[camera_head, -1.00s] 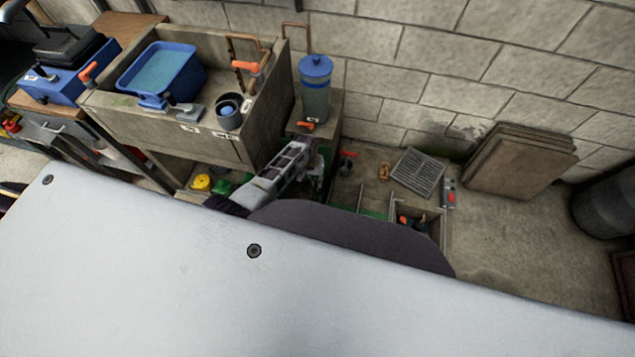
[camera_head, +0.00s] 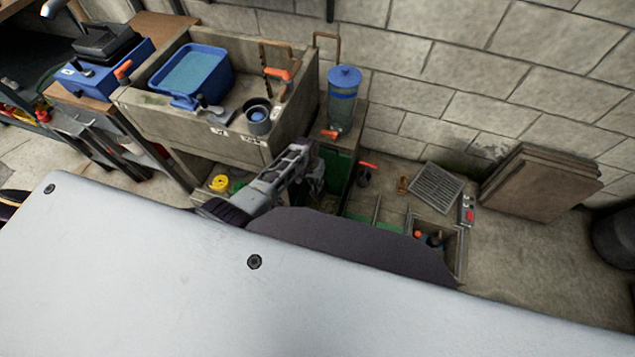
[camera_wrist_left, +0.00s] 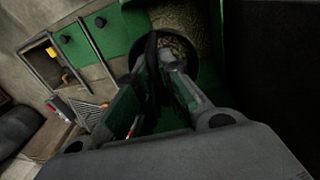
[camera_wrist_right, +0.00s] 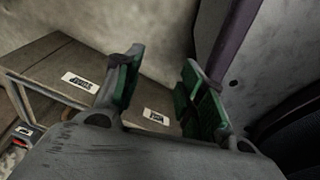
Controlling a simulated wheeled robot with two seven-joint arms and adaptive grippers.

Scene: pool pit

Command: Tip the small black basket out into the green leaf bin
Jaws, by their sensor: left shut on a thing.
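My left gripper (camera_head: 308,165) is low beside the concrete sink in the head view. In the left wrist view my left gripper (camera_wrist_left: 165,65) is shut on the small black basket (camera_wrist_left: 150,45), at its dark upright edge or handle; which one I cannot tell. Straw-coloured bits show in the basket, partly hidden by the fingers. The green leaf bin (camera_head: 340,167) stands just beyond and right of the gripper in the head view; green walls (camera_wrist_left: 212,50) lie close beside the basket in the left wrist view. My right gripper (camera_wrist_right: 163,62) is open and empty.
The concrete sink (camera_head: 240,148) holds a blue tub (camera_head: 193,75). A blue-topped clear canister (camera_head: 342,105) stands on a ledge. An open floor pit (camera_head: 455,240), a grate (camera_head: 436,187) and stacked brown boards (camera_head: 540,180) lie right. A white panel hides the foreground.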

